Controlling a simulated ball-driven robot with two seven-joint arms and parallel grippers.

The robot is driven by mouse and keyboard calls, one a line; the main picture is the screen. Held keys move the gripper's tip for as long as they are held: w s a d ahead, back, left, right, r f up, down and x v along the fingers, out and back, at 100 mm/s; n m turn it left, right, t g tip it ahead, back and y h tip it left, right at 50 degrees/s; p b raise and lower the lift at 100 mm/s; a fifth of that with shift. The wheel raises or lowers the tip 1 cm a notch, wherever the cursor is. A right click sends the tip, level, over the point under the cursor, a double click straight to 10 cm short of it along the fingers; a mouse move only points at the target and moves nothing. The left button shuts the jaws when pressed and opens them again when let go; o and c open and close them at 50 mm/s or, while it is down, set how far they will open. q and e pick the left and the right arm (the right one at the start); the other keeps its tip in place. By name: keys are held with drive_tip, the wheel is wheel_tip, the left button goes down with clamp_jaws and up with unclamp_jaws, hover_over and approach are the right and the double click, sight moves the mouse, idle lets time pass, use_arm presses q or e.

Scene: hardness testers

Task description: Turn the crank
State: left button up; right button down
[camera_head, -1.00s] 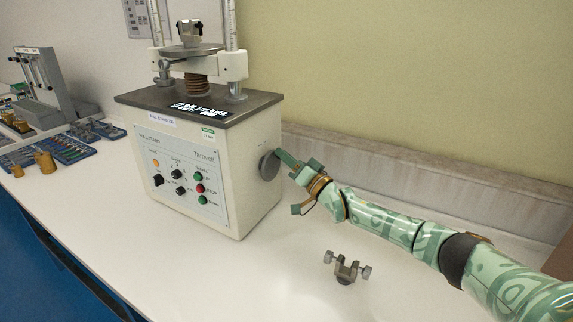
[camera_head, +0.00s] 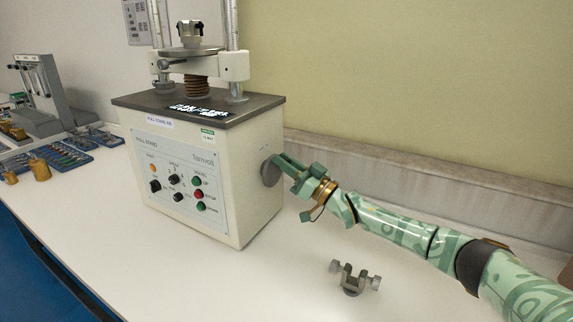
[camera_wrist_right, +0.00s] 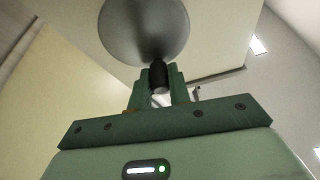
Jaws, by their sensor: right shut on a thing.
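The crank is a grey disc (camera_head: 270,171) on the right side of the white pull stand (camera_head: 232,190). In the right wrist view the disc (camera_wrist_right: 146,28) fills the top middle, with a dark handle (camera_wrist_right: 158,76) sticking out from it. My right gripper (camera_head: 284,163) reaches the disc from the right in the head view. Its fingers (camera_wrist_right: 161,88) are shut on the handle in the wrist view. In the head view the handle is hidden by the fingers. My left gripper is in neither view.
A small metal clamp (camera_head: 352,280) with two side screws lies on the white table in front of my right arm. Another tester (camera_head: 40,95) and blue tool trays (camera_head: 70,150) stand at the left. The wall runs behind. The table front right is mostly clear.

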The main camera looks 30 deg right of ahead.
drive_tip(key=shift+a+f, duration=0.1)
drive_tip(key=shift+f, duration=0.05)
drive_tip(key=c, duration=1.3)
unclamp_jaws()
drive_tip(key=p+v, duration=0.2)
drive_tip(key=v, duration=1.4)
drive_tip(key=shift+s+p, duration=0.15)
drive_tip(key=shift+p, duration=0.15)
